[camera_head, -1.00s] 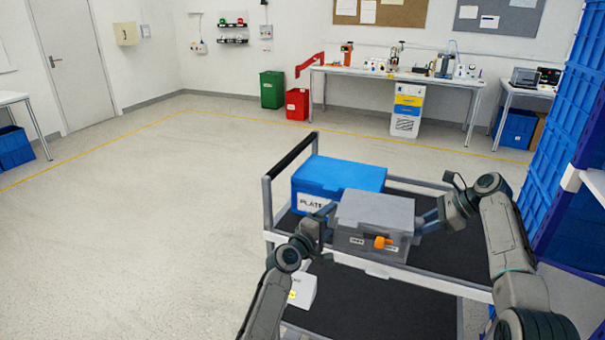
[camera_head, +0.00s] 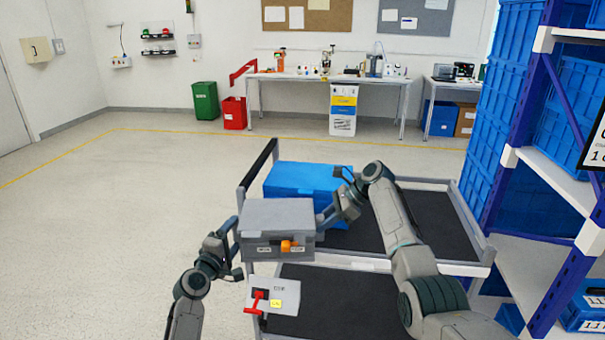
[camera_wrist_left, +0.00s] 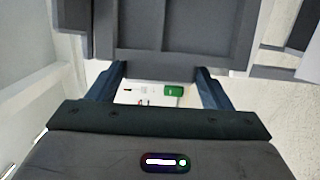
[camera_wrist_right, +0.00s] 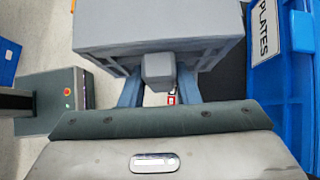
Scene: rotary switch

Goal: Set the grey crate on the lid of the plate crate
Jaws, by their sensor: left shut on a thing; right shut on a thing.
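The grey crate (camera_head: 277,217), with a lid and an orange latch on its front, hangs level between my two grippers. My left gripper (camera_head: 230,236) is shut on its left side, also seen in the left wrist view (camera_wrist_left: 163,88). My right gripper (camera_head: 326,218) is shut on its right side, where the right wrist view (camera_wrist_right: 160,88) shows a grey handle between the fingers. The blue plate crate (camera_head: 305,180) stands on the cart behind the grey crate. Its lid is closed and bare; its lower left front is hidden. Its PLATES label shows in the right wrist view (camera_wrist_right: 264,30).
The cart (camera_head: 440,232) has a dark top deck, free to the right of the plate crate, and a raised handle at its left. A white box with a red lever (camera_head: 272,296) sits low in front. A blue shelf rack (camera_head: 560,190) stands close on the right.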

